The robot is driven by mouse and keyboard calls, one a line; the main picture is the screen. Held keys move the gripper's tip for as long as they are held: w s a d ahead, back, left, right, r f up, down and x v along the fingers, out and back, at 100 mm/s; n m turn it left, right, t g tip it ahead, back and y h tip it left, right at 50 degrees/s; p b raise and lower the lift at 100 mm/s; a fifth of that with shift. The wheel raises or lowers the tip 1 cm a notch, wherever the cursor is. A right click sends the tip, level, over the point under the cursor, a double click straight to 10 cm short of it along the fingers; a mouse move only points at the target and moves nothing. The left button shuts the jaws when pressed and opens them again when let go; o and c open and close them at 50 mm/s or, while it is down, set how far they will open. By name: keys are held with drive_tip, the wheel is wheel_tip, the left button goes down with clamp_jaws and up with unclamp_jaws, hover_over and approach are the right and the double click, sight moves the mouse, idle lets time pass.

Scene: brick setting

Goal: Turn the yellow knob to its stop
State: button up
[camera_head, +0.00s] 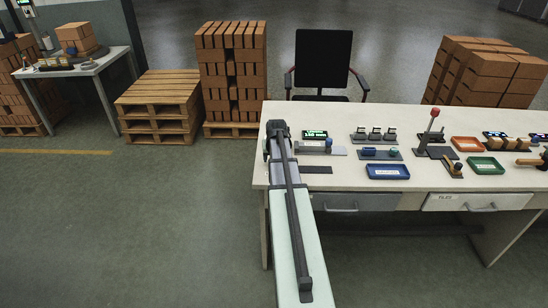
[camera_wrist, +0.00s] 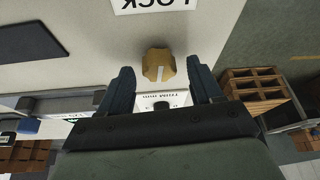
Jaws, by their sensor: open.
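The yellow knob (camera_wrist: 158,64), with a pale line on its face, shows in the wrist view on a light surface. My gripper (camera_wrist: 160,68) is open, with one dark finger to the left of the knob and one to the right. Gaps show on both sides, so the fingers do not appear to touch it. In the head view my gripper (camera_head: 277,128) is over the left end of the white table (camera_head: 350,113), and the knob is hidden there.
A LOCK label (camera_wrist: 155,4) lies beyond the knob. On the table, a device with a green display (camera_head: 315,135), a blue tray (camera_head: 388,172) and a red-topped lever (camera_head: 431,122) stand right of my arm. A brick stack (camera_head: 232,70) stands behind the table.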

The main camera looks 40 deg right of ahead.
drive_tip(key=v, duration=1.4)
drive_tip(key=shift+f, duration=0.15)
idle(0.4)
drive_tip(key=a+f+n+g+y, duration=0.1)
drive_tip(key=a+f+n, duration=0.1)
drive_tip(key=a+f, duration=0.7)
drive_tip(key=w+a+f+n+y, duration=0.1)
drive_tip(key=a+f, duration=0.3)
drive_tip(key=a, duration=0.9)
drive_tip(key=a+f+n+g, duration=0.1)
drive_tip(key=a+f+n, duration=0.1)
drive_tip(key=a+f, duration=0.65)
drive_tip(key=s+a+f+n+g, duration=0.1)
drive_tip(key=s+a+f, duration=0.2)
drive_tip(key=a, duration=0.4)
drive_tip(key=s+a+f+n, duration=0.1)
drive_tip(key=s+a+f, duration=0.2)
drive_tip(key=a, duration=0.4)
drive_tip(key=s+f+g, duration=0.3)
drive_tip(key=s+f, duration=0.7)
drive_tip(key=s, duration=0.5)
drive_tip(key=s+f+g, duration=0.4)
drive_tip(key=s+f, duration=0.6)
drive_tip(key=s, duration=0.5)
drive_tip(key=shift+s+a+f+y, duration=0.3)
